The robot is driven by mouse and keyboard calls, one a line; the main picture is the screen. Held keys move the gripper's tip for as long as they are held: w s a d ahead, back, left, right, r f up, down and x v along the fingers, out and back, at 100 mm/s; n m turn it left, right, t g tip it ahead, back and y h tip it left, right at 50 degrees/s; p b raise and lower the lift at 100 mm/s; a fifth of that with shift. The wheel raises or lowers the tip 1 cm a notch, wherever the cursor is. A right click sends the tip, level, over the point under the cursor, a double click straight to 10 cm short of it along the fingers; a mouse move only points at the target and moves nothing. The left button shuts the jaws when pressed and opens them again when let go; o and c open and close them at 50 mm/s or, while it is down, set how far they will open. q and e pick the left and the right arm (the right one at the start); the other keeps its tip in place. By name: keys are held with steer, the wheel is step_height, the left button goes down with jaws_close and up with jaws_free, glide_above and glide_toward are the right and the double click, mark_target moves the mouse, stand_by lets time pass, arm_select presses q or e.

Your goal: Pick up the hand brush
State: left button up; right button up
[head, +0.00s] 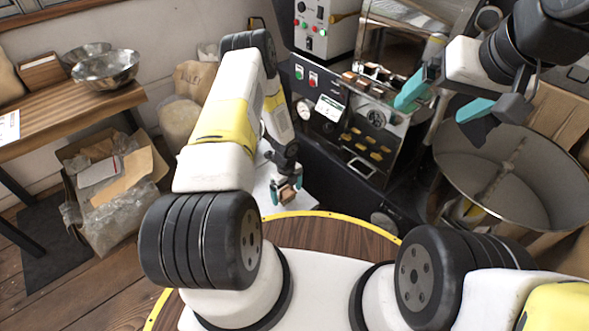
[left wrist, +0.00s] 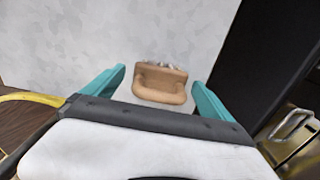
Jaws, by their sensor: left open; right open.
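The hand brush (left wrist: 160,84) is a tan block with a rounded handle and pale bristles at its far edge. In the left wrist view it lies between the two teal fingers of my left gripper (left wrist: 158,76), with a gap on each side. In the head view the brush (head: 287,180) is small and partly hidden by my left gripper (head: 286,190), which points down over a pale surface. My left gripper is open and not closed on the brush. My right gripper (head: 443,101) is open and empty, raised in front of the roaster.
A pale mottled surface (left wrist: 90,30) lies under the brush, with a dark panel (left wrist: 270,50) to its right. The roasting machine (head: 345,135) and a large round metal bin (head: 540,190) stand right. A wooden table (head: 60,125) with metal bowls and a cardboard box (head: 150,160) stand left.

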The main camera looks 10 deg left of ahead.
arm_select(q)
steer(key=shift+f, duration=0.7)
steer(key=c, duration=1.7)
steer(key=shift+o, duration=0.2)
steer(key=shift+r, duration=0.1)
